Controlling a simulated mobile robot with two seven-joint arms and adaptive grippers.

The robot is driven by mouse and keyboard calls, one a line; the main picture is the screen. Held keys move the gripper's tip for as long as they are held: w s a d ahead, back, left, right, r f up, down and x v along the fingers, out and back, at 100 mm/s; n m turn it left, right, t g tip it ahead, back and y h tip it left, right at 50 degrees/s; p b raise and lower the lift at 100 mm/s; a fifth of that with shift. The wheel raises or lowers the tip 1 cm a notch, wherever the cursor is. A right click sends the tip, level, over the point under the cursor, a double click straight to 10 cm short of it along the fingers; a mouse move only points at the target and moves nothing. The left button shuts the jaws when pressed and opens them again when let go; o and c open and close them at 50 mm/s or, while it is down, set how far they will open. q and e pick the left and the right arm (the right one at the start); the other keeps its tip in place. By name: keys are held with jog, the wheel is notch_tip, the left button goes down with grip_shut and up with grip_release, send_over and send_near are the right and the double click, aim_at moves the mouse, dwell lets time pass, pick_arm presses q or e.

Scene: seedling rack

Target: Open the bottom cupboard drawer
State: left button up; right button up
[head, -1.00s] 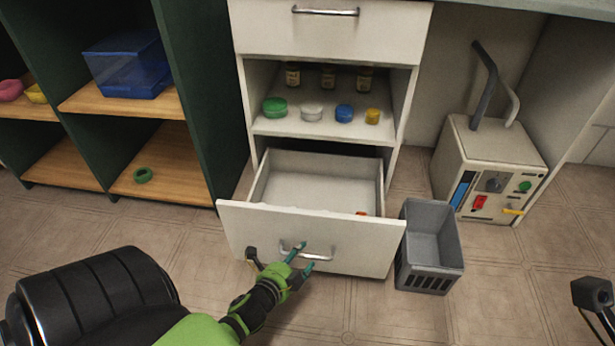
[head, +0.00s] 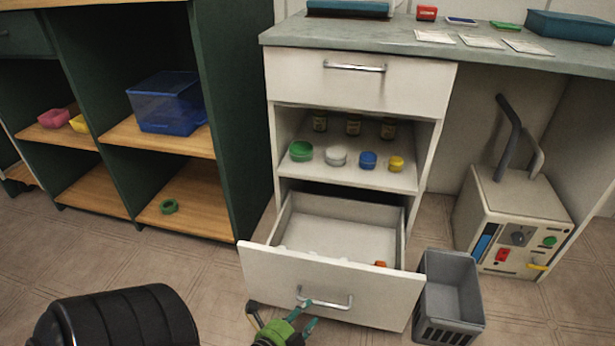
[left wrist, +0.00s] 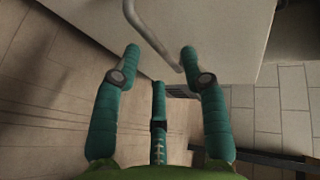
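The bottom cupboard drawer (head: 330,287) is white and stands pulled well out, with its inside showing. Its metal bar handle (head: 326,304) is on the front panel, and the handle (left wrist: 150,38) also shows in the left wrist view. My left gripper (head: 290,318), with green fingers, is low in front of the drawer, close to the handle. In the left wrist view its fingers (left wrist: 160,58) are spread apart, with the handle just beyond and between the tips. No firm grip on the bar shows. My right gripper is not in view.
A grey bin (head: 450,300) stands close at the drawer's right. A white machine (head: 515,225) is behind it. A dark green shelf unit (head: 225,120) stands to the left. A small orange-red item (head: 380,264) lies in the drawer.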

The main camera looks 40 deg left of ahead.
pick_arm(q)
jog(key=shift+s+d+r, duration=0.1)
jog(key=shift+s+d, duration=0.05)
jog(key=shift+s, duration=0.5)
jog(key=shift+s+d+r, duration=0.1)
jog(key=shift+s, duration=0.55)
jog(key=shift+f, duration=0.1)
jog(key=shift+p, duration=0.5)
